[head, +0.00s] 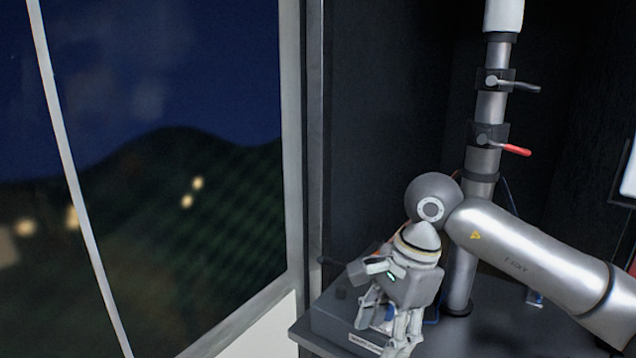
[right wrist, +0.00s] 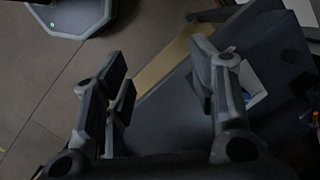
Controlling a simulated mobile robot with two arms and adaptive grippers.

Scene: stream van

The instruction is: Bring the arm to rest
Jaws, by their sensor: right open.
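My right arm (head: 540,262) comes in from the right in the head view and bends down at a round grey joint. Its gripper (head: 385,325) points down over a dark grey box with a label on its front. In the right wrist view the fingers of my right gripper (right wrist: 165,85) stand wide apart with nothing between them. My left gripper does not show in either view.
The grey box (head: 335,318) sits on a dark counter (head: 470,335). A large window (head: 170,150) fills the left. The wrist view shows tiled floor (right wrist: 50,90).

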